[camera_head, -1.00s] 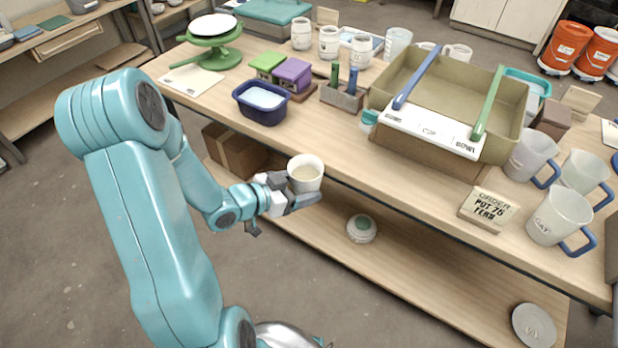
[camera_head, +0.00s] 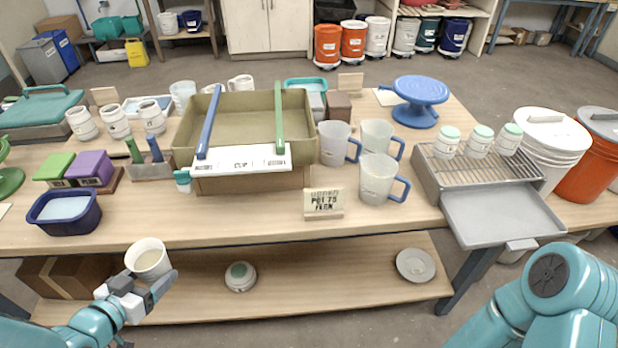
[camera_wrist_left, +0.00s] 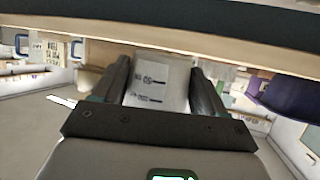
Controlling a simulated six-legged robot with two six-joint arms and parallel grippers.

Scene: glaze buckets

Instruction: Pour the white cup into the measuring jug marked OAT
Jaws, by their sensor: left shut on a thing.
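My left gripper (camera_head: 146,284) is shut on the white cup (camera_head: 149,262), in front of the table's front edge at the lower left of the head view. The cup looks about upright and has a pale cream liquid in it. In the left wrist view the cup (camera_wrist_left: 158,86) sits between the two dark fingers, with dark print on its side. The measuring jug marked OAT (camera_head: 376,182) is the front one of 3 clear jugs with blue handles, right of centre on the table. It stands upright, well to the right of the cup. My right gripper is out of view.
An order sign (camera_head: 323,201) stands left of the OAT jug. Two more jugs (camera_head: 333,146) (camera_head: 377,138) stand behind it. A large olive bin (camera_head: 305,150) and a navy tub (camera_head: 92,216) stand to the left. A grey rack with a tray (camera_head: 500,216) is to the right.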

